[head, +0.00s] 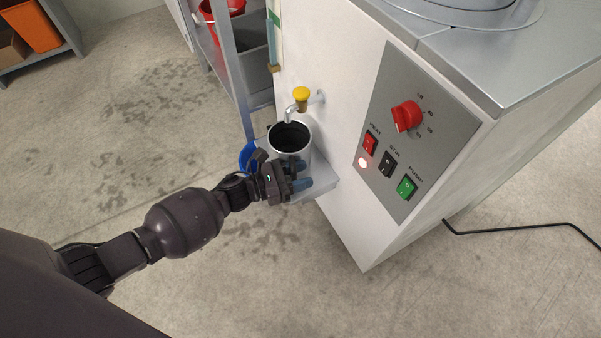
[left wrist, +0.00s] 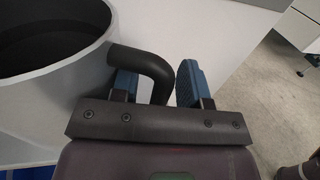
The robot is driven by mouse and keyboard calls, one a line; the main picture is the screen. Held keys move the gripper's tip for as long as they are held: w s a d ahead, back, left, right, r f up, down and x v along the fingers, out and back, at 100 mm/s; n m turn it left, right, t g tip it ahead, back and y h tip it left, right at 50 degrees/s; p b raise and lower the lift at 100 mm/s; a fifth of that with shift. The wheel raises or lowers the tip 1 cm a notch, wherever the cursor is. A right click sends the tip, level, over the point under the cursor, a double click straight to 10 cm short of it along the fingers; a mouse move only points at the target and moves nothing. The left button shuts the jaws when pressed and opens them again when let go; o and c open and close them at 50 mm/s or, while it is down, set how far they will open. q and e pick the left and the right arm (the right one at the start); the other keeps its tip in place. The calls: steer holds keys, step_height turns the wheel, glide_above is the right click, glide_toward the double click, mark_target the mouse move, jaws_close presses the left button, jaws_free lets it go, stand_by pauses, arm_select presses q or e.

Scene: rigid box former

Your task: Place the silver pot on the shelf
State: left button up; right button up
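The silver pot (head: 290,136), open-topped and dark inside, is upright below the yellow-handled tap (head: 301,98) on the white machine. It appears over the small grey shelf (head: 323,187) on the machine's side; its base is partly hidden by my gripper, so contact is hard to tell. My left gripper (head: 298,175) is beside the pot's near side. In the left wrist view the pot (left wrist: 45,95) is at left, and its black curved handle (left wrist: 150,62) lies between the blue fingers of my left gripper (left wrist: 157,84). The fingers are open, with a gap on the right. My right gripper is not in view.
The white machine's control panel (head: 400,135) has a red knob and several switches. A metal rack (head: 232,60) with a red bucket (head: 222,8) stands behind, near a blue container (head: 249,156). A black cable (head: 520,228) lies at right.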

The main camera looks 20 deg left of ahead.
arm_select(q)
steer(key=shift+r, duration=0.15)
steer(key=p+v, duration=0.1)
steer(key=v, duration=1.1)
steer(key=shift+p, duration=0.35)
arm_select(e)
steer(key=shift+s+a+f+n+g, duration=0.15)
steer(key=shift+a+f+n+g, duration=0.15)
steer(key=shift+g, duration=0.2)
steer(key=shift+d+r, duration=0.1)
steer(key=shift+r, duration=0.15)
